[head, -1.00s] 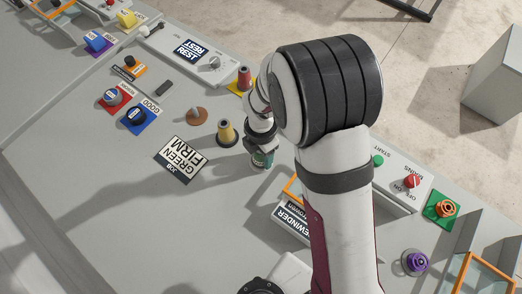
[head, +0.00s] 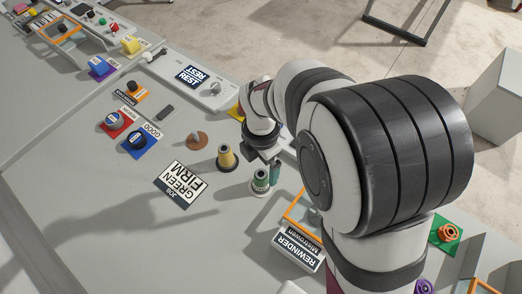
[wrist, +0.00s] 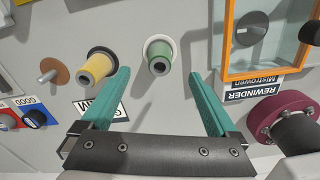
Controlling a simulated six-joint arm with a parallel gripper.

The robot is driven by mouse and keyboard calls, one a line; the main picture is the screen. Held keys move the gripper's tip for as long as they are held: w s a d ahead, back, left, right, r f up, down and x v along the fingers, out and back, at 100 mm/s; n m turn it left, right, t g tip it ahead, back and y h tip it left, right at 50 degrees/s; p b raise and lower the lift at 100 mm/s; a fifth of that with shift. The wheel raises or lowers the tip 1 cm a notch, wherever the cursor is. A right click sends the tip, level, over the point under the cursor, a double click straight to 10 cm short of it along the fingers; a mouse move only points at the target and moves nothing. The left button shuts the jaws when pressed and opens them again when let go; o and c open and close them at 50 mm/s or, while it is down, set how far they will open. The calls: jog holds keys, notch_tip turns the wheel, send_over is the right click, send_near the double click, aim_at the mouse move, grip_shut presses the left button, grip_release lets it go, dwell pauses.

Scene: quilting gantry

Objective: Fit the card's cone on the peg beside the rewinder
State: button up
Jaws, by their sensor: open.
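The job card (head: 181,183) reads "GREEN FIRM". The green cone (head: 261,180) stands upright on a white round base to the left of the rewinder label (head: 298,249). The peg under it is hidden. In the wrist view the green cone (wrist: 159,54) lies ahead, between the lines of my two teal fingers. My gripper (wrist: 158,75) is open and empty, the fingers spread wide and apart from the cone. In the head view one teal finger shows just right of the cone.
A yellow cone (head: 227,157) stands left of the green one. A bare peg on a brown disc (head: 197,139) is beyond it. The orange-framed rewinder box (wrist: 270,40) and a magenta wheel (wrist: 272,112) bound the right side. Blue and red knobs sit farther left.

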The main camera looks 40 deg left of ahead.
aim_at(262, 174)
notch_tip(262, 174, up, 7)
jog(key=shift+d, duration=0.1)
dwell(0.7)
jog(key=s+d+r+m+y, duration=0.1)
jog(key=d+r+m, duration=0.2)
jog(key=d+m, duration=0.8)
jog(key=s+d+r+m, duration=0.1)
jog(key=d+r+m, duration=0.2)
jog(key=d+m, duration=0.75)
jog(key=s+d+m, duration=0.2)
jog(key=s+m, duration=0.2)
jog(key=m, duration=0.4)
jog(key=s+d+f+m, duration=0.1)
jog(key=s+d+m, duration=0.2)
jog(key=m, duration=0.6)
jog(key=shift+s+y, duration=0.35)
jog(key=shift+y, duration=0.05)
